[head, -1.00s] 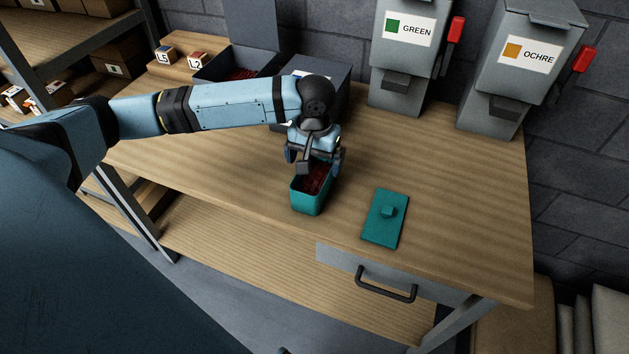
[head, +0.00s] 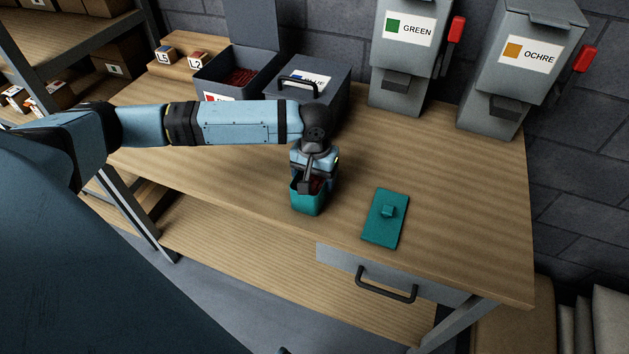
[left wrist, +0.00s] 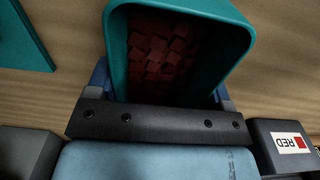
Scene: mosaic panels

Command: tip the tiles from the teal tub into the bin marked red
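The teal tub (head: 307,203) stands upright on the bench, filled with dark red tiles (left wrist: 160,50). My left gripper (head: 308,182) is low over the tub, with one finger on each side of it in the left wrist view (left wrist: 160,92). The fingers look spread, close to the walls; firm contact cannot be made out. The grey bin marked red (head: 228,92) stands at the back left with its lid raised and red tiles inside. Its label shows in the left wrist view (left wrist: 288,143), but my arm partly covers it in the head view. My right gripper is out of view.
A teal lid (head: 380,220) lies right of the tub. A closed grey bin with a handle (head: 325,95) stands beside the red bin. Bins marked GREEN (head: 402,60) and OCHRE (head: 520,70) stand at the back. Bench space between is clear.

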